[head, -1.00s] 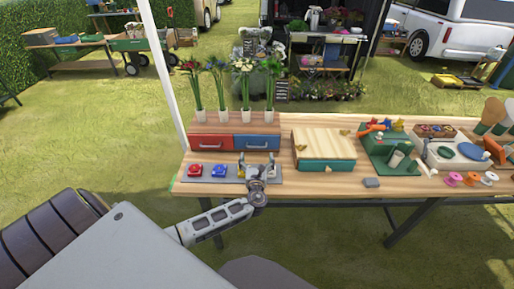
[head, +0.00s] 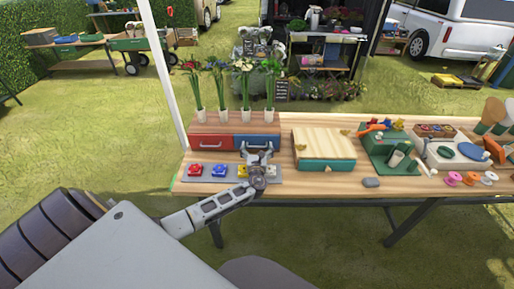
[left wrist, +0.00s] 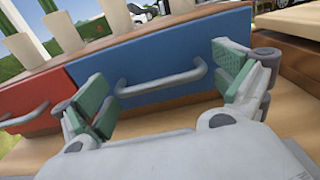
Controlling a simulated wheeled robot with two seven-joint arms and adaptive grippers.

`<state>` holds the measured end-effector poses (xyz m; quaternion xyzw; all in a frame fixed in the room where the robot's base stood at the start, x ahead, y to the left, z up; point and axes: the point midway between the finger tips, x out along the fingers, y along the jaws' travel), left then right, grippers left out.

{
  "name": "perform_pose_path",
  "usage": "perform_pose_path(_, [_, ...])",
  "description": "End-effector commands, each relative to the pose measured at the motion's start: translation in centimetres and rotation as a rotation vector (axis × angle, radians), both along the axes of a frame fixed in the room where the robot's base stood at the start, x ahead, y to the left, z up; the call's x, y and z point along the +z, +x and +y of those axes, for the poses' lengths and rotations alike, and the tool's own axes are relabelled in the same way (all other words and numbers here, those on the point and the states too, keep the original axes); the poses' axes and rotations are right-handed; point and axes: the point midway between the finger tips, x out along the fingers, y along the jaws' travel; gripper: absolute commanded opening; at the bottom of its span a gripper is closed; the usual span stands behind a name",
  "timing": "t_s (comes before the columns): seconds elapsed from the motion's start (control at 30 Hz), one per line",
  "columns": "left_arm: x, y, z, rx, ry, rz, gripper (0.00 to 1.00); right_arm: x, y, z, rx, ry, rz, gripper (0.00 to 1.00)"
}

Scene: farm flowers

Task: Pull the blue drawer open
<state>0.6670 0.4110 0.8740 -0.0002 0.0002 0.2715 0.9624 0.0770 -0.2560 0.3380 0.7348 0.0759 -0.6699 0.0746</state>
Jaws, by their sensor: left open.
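The blue drawer (head: 258,141) is the right one of two drawers in a wooden box on the table, and it is closed. In the left wrist view the blue drawer (left wrist: 180,55) fills the middle, with a grey bar handle (left wrist: 162,80) across its front. My left gripper (head: 257,154) is open right in front of the drawer. In the left wrist view its green-padded fingers (left wrist: 160,95) stand on either side of the handle, with nothing between them but the handle ahead. The right gripper does not show.
The red drawer (head: 210,144) is left of the blue one. Vases of flowers (head: 221,115) stand on the box. A grey panel with coloured buttons (head: 232,180) lies in front. A wooden box with a green front (head: 325,147) stands to the right.

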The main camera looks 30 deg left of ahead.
Motion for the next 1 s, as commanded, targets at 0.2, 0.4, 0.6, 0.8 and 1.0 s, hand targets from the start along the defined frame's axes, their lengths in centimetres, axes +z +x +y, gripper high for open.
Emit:
perform_pose_path(0.2, [0.0,0.0,0.0,0.000,0.000,0.000,0.87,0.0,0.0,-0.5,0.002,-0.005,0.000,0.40])
perform_pose_path(0.4, [0.0,0.0,0.0,-0.001,0.000,0.000,0.61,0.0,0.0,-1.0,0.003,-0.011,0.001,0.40])
perform_pose_path(0.6, [0.0,0.0,-0.1,-0.001,0.000,0.000,0.36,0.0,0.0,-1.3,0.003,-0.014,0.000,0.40])
perform_pose_path(0.8, [0.0,-0.3,-0.3,-0.002,-0.001,0.002,0.34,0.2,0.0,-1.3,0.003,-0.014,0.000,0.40])
perform_pose_path(1.0, [0.0,-2.0,-1.4,-0.003,-0.003,0.003,0.33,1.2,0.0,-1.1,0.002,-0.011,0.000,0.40])
